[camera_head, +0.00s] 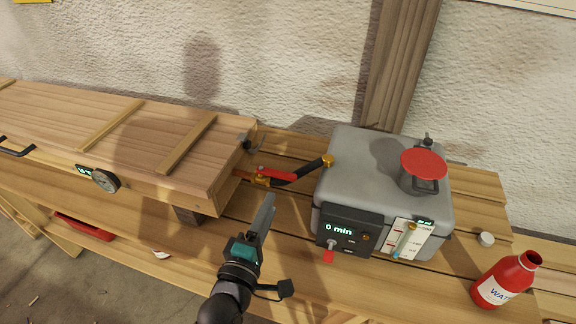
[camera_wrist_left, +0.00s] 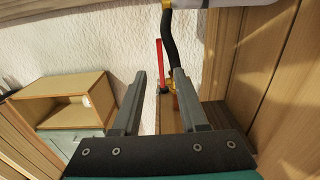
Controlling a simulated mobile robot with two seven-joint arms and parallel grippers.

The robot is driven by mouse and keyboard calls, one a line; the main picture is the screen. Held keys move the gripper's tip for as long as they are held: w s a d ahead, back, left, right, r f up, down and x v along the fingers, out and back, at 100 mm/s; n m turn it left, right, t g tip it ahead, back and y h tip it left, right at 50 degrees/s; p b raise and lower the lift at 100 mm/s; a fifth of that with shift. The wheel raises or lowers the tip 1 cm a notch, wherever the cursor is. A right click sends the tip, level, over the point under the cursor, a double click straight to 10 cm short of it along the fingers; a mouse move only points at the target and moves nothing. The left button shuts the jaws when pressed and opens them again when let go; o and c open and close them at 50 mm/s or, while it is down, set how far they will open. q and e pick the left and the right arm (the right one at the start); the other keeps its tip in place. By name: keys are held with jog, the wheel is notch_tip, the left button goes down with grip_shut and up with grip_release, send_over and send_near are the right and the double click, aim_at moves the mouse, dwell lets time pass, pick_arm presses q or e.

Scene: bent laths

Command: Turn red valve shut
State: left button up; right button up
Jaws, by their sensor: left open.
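The red valve is a flat red lever (camera_head: 278,174) on a brass body (camera_head: 261,182), between the wooden box's end and the grey boiler. The lever points right, roughly along the black hose. My left gripper (camera_head: 267,203) is open and empty, just in front of and below the valve in the head view, apart from it. In the left wrist view, the red lever (camera_wrist_left: 161,65) appears between the two fingertips (camera_wrist_left: 160,75), beyond them, with the brass body partly hidden by a finger. My right gripper is not in view.
The long wooden box (camera_head: 140,135) lies at left. The grey boiler (camera_head: 350,165) has a red-topped cap (camera_head: 423,165) and a timer showing 0 min (camera_head: 342,230). A black hose (camera_head: 300,171) joins it. A red water bottle (camera_head: 503,283) stands at right. Slatted bench (camera_head: 290,225) is bare between.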

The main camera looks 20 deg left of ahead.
aim_at(285, 173)
pick_arm(q)
jog(key=w, duration=0.9)
jog(key=w+b, duration=0.1)
jog(key=w, duration=0.3)
jog(key=shift+w+d, duration=0.25)
jog(key=shift+w, duration=0.05)
grip_shut()
dwell(1.0)
